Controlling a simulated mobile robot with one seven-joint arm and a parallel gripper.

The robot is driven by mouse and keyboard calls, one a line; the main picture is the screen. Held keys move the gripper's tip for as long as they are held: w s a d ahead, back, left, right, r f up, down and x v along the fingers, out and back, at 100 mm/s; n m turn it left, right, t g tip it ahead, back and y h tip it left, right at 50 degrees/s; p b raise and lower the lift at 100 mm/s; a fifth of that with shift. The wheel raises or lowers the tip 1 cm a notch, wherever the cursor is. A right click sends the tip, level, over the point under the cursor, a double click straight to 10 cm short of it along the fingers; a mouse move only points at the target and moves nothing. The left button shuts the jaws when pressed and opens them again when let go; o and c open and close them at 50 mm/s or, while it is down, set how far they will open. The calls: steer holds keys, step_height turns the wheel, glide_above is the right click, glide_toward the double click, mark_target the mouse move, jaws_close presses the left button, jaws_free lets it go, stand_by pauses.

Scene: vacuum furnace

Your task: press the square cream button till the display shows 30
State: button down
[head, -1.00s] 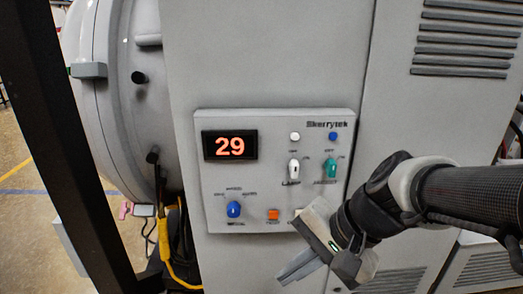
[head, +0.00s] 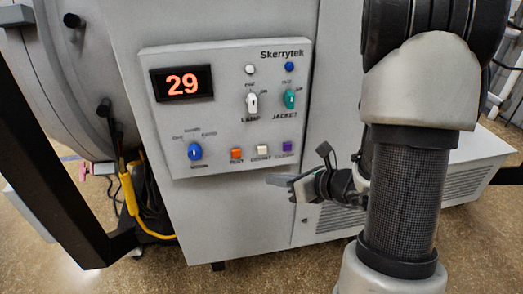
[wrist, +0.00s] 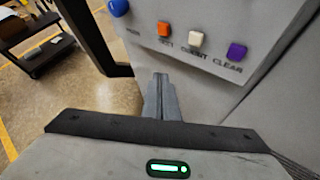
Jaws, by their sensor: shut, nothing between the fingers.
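The square cream button (head: 262,150) is in the lower row of the grey control panel (head: 220,110), between an orange and a purple square button. It also shows in the wrist view (wrist: 196,39), with lettering under it that reads like "COUNT". The display (head: 183,82) shows 29 in red digits. My gripper (head: 276,179) is below and slightly right of the cream button in the head view. In the wrist view its fingers (wrist: 160,82) are together and empty, pointing at the area below the buttons, apart from the cream button.
The orange button (head: 237,154) and purple button (head: 287,146) flank the cream one closely. A yellow hose (head: 130,205) hangs at left. A black post (head: 45,170) stands further left.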

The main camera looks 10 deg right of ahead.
steer(key=p, duration=0.1)
glide_toward(258, 155)
step_height(258, 155, down, 3)
steer(key=w+a, duration=0.1)
steer(key=a, duration=0.2)
steer(key=shift+w+r, duration=0.2)
steer(key=shift+w, duration=0.5)
steer(key=shift+w, duration=0.1)
stand_by(1.4)
steer(key=shift+w, duration=0.3)
steer(key=shift+w, duration=0.45)
stand_by(0.9)
steer(key=shift+s, duration=0.1)
steer(key=shift+s+b, duration=0.4)
steer(key=shift+s, duration=0.35)
